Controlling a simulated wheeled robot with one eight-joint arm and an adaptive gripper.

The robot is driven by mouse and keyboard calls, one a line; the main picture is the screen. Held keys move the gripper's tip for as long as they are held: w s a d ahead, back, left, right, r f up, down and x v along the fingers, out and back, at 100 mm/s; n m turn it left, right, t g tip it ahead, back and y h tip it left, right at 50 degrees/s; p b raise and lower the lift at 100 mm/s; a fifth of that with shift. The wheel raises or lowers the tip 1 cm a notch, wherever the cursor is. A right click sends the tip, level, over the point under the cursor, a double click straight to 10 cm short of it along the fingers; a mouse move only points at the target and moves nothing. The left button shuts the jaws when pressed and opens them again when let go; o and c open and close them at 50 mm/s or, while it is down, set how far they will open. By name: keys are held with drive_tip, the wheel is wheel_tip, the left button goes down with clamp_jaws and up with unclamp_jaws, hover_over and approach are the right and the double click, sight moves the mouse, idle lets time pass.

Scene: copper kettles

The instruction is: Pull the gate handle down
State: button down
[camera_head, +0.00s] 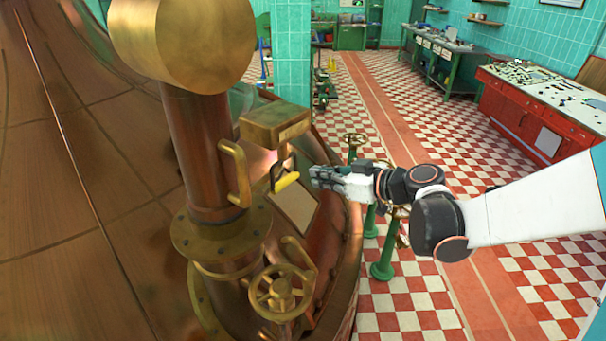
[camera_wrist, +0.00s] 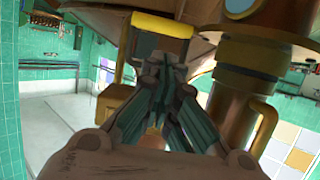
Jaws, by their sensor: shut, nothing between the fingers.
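The gate handle, a yellow bar (camera_head: 286,181) on a dark bracket, hangs below a brass box beside the copper column. My gripper (camera_head: 314,176) is shut and empty, just right of the bar in the head view, with a small gap seen between them. In the wrist view the yellow bar (camera_wrist: 162,24) lies past the tips of my gripper (camera_wrist: 165,66), near the top of the picture. The fingers hide part of the bracket there. I cannot tell the exact distance in depth.
The brass box (camera_head: 274,124) sits above the handle. A curved brass grip (camera_head: 234,172) is on the copper column (camera_head: 202,150) to the left. A brass handwheel (camera_head: 281,294) stands below. A green valve stand (camera_head: 383,260) is behind my arm. The tiled floor at right is mostly clear.

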sight(292, 175)
drive_tip(key=x, duration=0.9)
drive_tip(key=shift+w+a+f, duration=0.1)
drive_tip(key=shift+w+a, duration=0.05)
drive_tip(key=shift+a, duration=0.05)
drive_tip(key=shift+f, duration=0.15)
wheel_tip(292, 175, down, 7)
drive_tip(key=b, duration=0.6)
drive_tip(key=shift+b, duration=0.3)
drive_tip(key=shift+f, duration=0.1)
